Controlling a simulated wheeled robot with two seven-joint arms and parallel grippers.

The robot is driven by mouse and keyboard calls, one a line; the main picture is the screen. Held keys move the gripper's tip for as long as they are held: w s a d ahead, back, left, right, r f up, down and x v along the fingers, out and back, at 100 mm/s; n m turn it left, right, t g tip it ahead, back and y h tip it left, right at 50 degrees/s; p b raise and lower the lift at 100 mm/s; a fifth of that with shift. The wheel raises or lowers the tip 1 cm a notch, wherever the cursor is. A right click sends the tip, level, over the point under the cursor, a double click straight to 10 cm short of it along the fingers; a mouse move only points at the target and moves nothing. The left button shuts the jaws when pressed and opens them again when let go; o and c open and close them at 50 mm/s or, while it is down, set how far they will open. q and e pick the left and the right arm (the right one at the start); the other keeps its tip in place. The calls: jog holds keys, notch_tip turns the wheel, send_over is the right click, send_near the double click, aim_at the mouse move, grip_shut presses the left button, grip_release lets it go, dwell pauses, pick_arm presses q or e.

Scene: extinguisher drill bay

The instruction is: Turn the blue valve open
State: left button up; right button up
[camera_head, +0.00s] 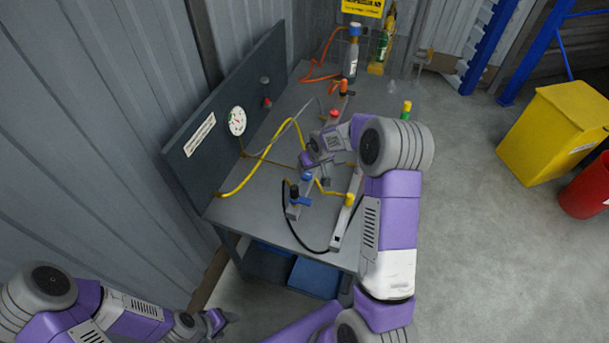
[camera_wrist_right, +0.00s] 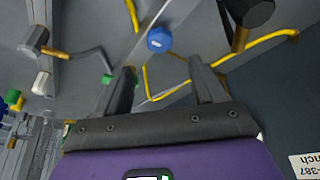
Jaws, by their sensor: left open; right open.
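The blue valve knob (camera_head: 307,177) is on the workbench, among small valves and yellow tubing. It also shows in the right wrist view as a blue faceted knob (camera_wrist_right: 160,39). My right gripper (camera_head: 315,170) is over the bench close to the blue knob. In the right wrist view its two fingers (camera_wrist_right: 160,69) are apart with nothing between them, and the knob shows just beyond the gap between the tips. I cannot tell exactly how far off it is. My left gripper (camera_head: 217,322) is open and empty, low in front of the bench's left corner.
On the bench (camera_head: 270,205) stand an orange-topped valve (camera_head: 343,87), a red knob (camera_head: 334,113), a yellow knob (camera_head: 349,200) and a grey bottle (camera_head: 350,62). A back panel with a gauge (camera_head: 237,121) borders the left. A yellow bin (camera_head: 553,130) stands right, with open floor between.

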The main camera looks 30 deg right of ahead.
aim_at(307, 174)
pick_arm(q)
jog(key=shift+w+f, duration=0.1)
jog(key=shift+f, duration=0.4)
pick_arm(e)
jog(key=shift+x, duration=4.15)
jog(key=c, duration=1.1)
jog(key=shift+o, duration=0.2)
